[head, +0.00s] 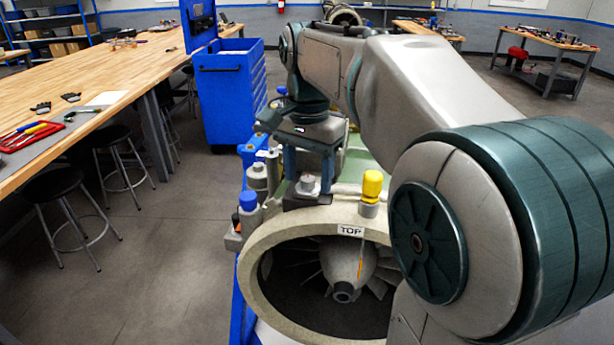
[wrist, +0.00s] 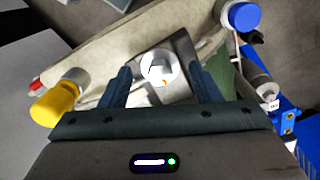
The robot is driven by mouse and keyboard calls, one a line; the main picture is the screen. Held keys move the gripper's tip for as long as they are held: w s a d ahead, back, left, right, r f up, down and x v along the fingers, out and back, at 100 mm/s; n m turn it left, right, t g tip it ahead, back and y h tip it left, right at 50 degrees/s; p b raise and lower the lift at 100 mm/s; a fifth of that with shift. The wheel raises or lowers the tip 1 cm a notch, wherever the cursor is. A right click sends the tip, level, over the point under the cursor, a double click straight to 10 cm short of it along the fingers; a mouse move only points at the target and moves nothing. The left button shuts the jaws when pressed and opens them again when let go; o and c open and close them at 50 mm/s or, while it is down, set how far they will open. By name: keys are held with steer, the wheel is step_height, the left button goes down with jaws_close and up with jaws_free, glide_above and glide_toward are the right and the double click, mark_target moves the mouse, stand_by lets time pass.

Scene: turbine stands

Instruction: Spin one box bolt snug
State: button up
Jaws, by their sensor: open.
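A pale round bolt (wrist: 160,67) sits on a small grey metal box (wrist: 182,48) at the top of the turbine. It also shows in the head view (head: 307,184), below my gripper. My gripper (head: 308,178) points down, with its two dark blue fingers apart, one on each side of the bolt. In the wrist view my gripper (wrist: 158,75) is open, and gaps show between each finger and the bolt head. I cannot tell whether the fingertips reach down beside the head. The box is partly hidden by the fingers.
The turbine ring (head: 270,232) carries a "TOP" label. A yellow-capped fitting (head: 372,186) stands right of the bolt, and a blue-capped one (head: 248,202) stands left. A blue tool cabinet (head: 228,95), a workbench (head: 110,75) and stools stand left. Floor between is clear.

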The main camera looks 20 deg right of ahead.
mark_target(308, 178)
steer(key=shift+r+p, duration=2.3)
steer(key=shift+r, duration=0.25)
steer(key=shift+f, duration=0.1)
